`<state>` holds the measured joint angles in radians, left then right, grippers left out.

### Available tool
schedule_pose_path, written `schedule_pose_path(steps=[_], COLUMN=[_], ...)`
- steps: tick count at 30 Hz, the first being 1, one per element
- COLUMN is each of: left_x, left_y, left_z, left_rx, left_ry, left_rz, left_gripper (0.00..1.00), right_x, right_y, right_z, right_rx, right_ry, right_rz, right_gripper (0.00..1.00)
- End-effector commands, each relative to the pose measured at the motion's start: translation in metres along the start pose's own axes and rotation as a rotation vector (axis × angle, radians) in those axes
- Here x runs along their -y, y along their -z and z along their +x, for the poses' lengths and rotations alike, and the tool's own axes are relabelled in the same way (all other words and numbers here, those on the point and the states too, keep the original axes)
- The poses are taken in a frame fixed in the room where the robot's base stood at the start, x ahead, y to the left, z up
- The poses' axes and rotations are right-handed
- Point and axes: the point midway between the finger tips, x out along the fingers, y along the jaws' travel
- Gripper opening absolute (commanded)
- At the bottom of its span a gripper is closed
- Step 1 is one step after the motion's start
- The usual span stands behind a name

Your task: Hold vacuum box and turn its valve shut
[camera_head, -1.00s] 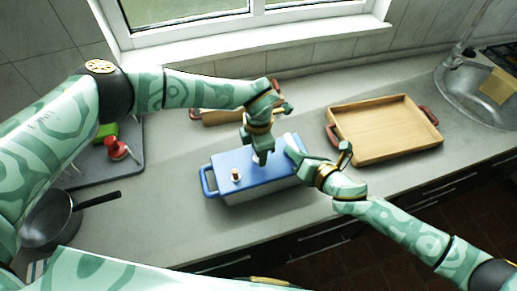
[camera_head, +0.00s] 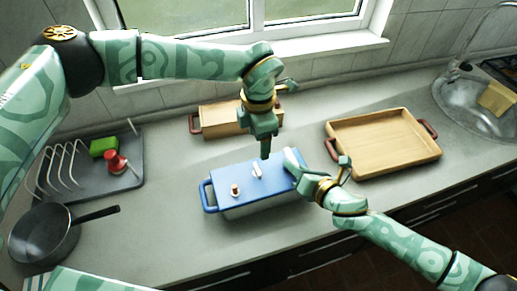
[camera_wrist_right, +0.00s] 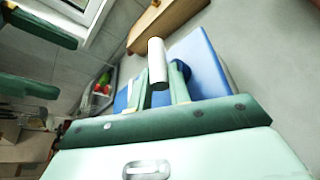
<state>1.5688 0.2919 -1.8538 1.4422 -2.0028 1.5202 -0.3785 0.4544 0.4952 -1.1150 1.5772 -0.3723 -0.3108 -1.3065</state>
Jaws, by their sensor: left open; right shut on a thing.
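The vacuum box (camera_head: 228,180) has a blue lid, a pale body and a blue handle at its left end. It stands on the counter. A small white valve lever (camera_head: 257,171) sits on the lid, with a brown-topped white knob (camera_head: 235,190) to its left. My left gripper (camera_head: 265,154) is open and empty, pointing down just above the lid near the valve. My right gripper (camera_head: 302,170) is shut on the white grip bar at the box's right end. In the right wrist view this white bar (camera_wrist_right: 157,66) stands between the fingers, in front of the blue lid (camera_wrist_right: 203,62).
A wooden tray (camera_head: 385,143) with red handles lies to the right, before the sink (camera_head: 478,106). Another wooden tray (camera_head: 220,120) stands behind the box. A grey dish rack (camera_head: 80,180) and a dark pan (camera_head: 43,234) are at the left. The counter in front of the box is clear.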

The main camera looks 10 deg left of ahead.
Motion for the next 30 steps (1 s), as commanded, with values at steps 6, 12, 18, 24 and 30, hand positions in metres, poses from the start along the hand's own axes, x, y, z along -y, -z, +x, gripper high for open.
schedule_pose_path(steps=[6,12,18,24,30], left_x=[0.0,0.0,0.0,0.0,0.0], left_y=[0.0,0.0,0.0,0.0,0.0], left_z=[-0.008,-0.008,-0.008,-0.008,-0.008], left_rx=[0.0,0.0,0.0,0.0,0.0], left_ry=[0.001,0.001,0.0,0.0,0.0], left_rz=[0.0,0.0,0.0,0.0,0.0], left_gripper=[0.67,0.67,0.67,0.67,0.67], right_x=[0.0,0.001,0.001,0.0,0.002], right_y=[0.0,0.0,0.0,0.0,0.0], right_z=[0.0,0.0,0.0,0.0,-0.021], right_rx=[0.0,0.0,0.0,0.0,-0.001], right_ry=[0.001,0.001,0.001,0.001,0.001], right_rz=[-0.001,-0.001,-0.001,-0.001,-0.001], right_gripper=[0.0,0.0,0.45,0.45,0.45])
